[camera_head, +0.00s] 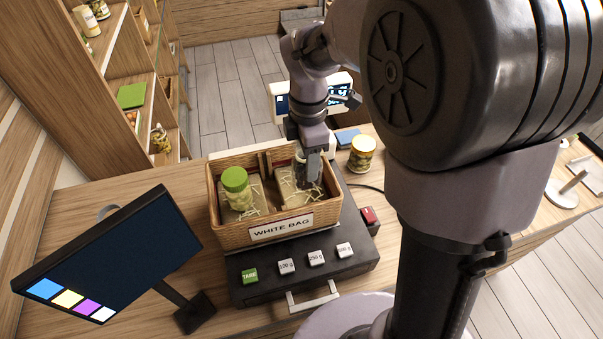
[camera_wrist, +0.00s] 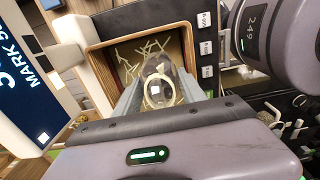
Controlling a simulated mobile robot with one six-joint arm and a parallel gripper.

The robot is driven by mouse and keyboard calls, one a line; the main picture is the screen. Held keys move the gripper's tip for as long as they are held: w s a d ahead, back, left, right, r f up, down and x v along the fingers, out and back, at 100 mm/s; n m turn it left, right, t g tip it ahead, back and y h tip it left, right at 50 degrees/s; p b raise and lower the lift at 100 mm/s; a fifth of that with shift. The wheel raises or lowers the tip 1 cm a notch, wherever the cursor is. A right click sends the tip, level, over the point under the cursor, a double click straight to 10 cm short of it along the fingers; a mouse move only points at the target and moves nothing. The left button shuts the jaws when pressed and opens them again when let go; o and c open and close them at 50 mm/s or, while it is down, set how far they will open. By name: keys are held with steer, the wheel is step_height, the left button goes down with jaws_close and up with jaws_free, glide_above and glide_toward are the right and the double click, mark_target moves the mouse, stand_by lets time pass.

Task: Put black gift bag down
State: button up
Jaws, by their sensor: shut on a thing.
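My gripper (camera_head: 308,176) points down into the right compartment of a wooden two-part hamper (camera_head: 218,222), whose front label reads "WHITE BAG". In the wrist view my gripper (camera_wrist: 158,98) is shut on a small dark grey thing with a pale ring and a white square, seemingly the black gift bag (camera_wrist: 157,68). It hangs over or rests among pale straw in the hamper (camera_wrist: 100,68); I cannot tell whether it touches the bottom. My gripper mostly hides it in the head view. A green-lidded jar (camera_head: 236,190) stands in the left compartment.
The hamper sits on a black scale (camera_head: 345,245) with TARE and weight buttons. A monitor (camera_head: 115,255) stands at left. A gold-lidded jar (camera_head: 362,154), a blue flat item (camera_head: 347,139) and a red item (camera_head: 369,215) are at right. Shelves line the back left.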

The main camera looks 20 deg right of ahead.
step_height(320, 180, down, 6)
steer(key=shift+f+b, duration=0.15)
steer(key=shift+b, duration=0.35)
steer(key=shift+w+f, duration=0.1)
steer(key=shift+f, duration=0.1)
steer(key=o, duration=1.5)
steer(key=shift+c, duration=0.2)
steer(key=shift+r, duration=0.15)
